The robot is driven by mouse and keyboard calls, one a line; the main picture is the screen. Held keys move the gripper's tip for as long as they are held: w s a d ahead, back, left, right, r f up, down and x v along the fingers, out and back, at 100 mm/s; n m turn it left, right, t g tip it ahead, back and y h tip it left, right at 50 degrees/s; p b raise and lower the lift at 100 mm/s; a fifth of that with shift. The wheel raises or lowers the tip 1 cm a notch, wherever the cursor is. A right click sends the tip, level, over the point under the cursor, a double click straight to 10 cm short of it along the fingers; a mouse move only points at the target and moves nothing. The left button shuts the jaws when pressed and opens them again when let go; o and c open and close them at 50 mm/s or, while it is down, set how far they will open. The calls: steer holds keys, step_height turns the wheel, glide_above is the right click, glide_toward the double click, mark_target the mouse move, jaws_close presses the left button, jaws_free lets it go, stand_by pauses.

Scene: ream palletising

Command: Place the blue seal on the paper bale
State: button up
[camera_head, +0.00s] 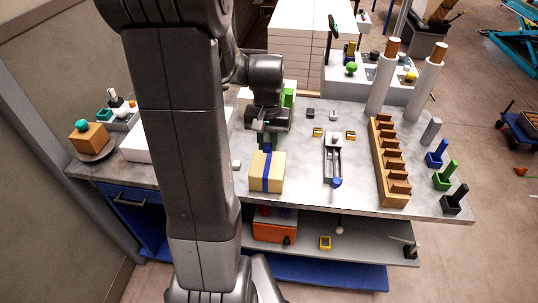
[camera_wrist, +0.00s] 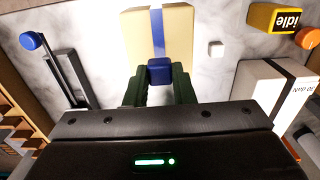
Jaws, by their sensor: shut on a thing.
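The paper bale (camera_head: 258,182) is a tan block with a blue strap around its middle, near the front of the grey table. It also shows at the top of the wrist view (camera_wrist: 180,35). My gripper (camera_head: 266,146) is just behind the bale in the head view, pointing down. In the wrist view my gripper (camera_wrist: 159,82) is shut on the blue seal (camera_wrist: 159,71), a small dark blue block. The seal lines up with the blue strap in the wrist view. Whether it touches the bale I cannot tell. In the head view the seal is mostly hidden by the gripper.
Right of the bale stands a metal tool with a blue knob (camera_head: 336,183), then a wooden slotted rack (camera_head: 390,170). Blue, green and black holders (camera_head: 445,178) line the right edge. A white box (camera_wrist: 268,80) is nearby.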

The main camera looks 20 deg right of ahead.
mark_target(268, 163)
steer(key=shift+f, duration=2.5)
steer(key=o, duration=0.9)
steer(key=shift+f, duration=0.1)
steer(key=shift+o, duration=0.2)
step_height(268, 163, up, 12)
steer(key=shift+r, duration=0.15)
